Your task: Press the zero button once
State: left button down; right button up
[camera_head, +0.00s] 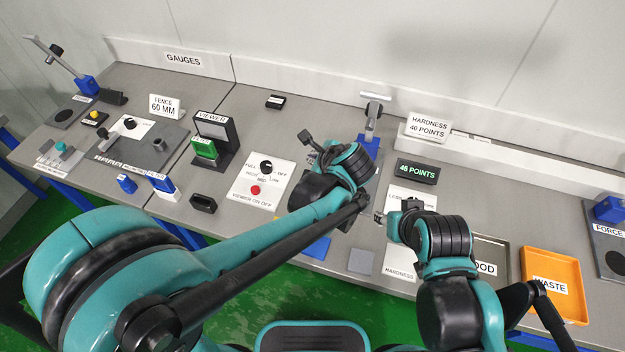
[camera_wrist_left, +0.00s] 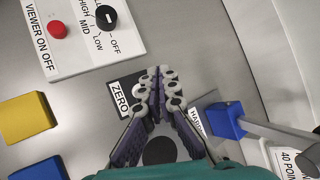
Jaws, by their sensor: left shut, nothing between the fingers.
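The ZERO label (camera_wrist_left: 120,98) lies on a dark panel in the left wrist view. Contact cannot be told. In the head view my left wrist hides this spot. The display (camera_head: 417,171) reads 45 POINTS. My right gripper (camera_head: 381,218) is partly seen in the head view, right of the left arm; its opening is unclear.
The blue gauge stand (camera_wrist_left: 226,120) is close right of my left fingers. The viewer control panel (camera_head: 262,180) with a red button and black knob is to the left. A metal tray (camera_head: 508,262) and orange WASTE tray (camera_head: 575,312) are at the right.

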pick_arm(q)
jog(key=shift+f+b, duration=1.7)
jog(key=shift+f, duration=0.9)
pick_arm(e)
jog(key=shift+f, duration=2.1)
pick_arm(q)
jog(key=shift+f+b, duration=0.35)
jog(key=shift+f, duration=0.1)
pick_arm(e)
jog(key=shift+f, duration=0.35)
pick_arm(q)
jog(key=shift+f+b, duration=0.35)
jog(key=shift+f, duration=0.1)
pick_arm(e)
jog(key=shift+f, duration=0.35)
pick_arm(q)
jog(key=shift+r, duration=0.1)
pick_arm(e)
jog(key=shift+r, duration=0.1)
pick_arm(q)
jog(key=shift+r+p, duration=0.75)
jog(key=shift+r, duration=0.05)
pick_arm(e)
jog(key=shift+r, duration=0.7)
pick_arm(q)
notch_tip(320, 180, up, 5)
jog(key=p, duration=0.4)
jog(key=shift+r, duration=0.1)
pick_arm(e)
notch_tip(320, 180, up, 4)
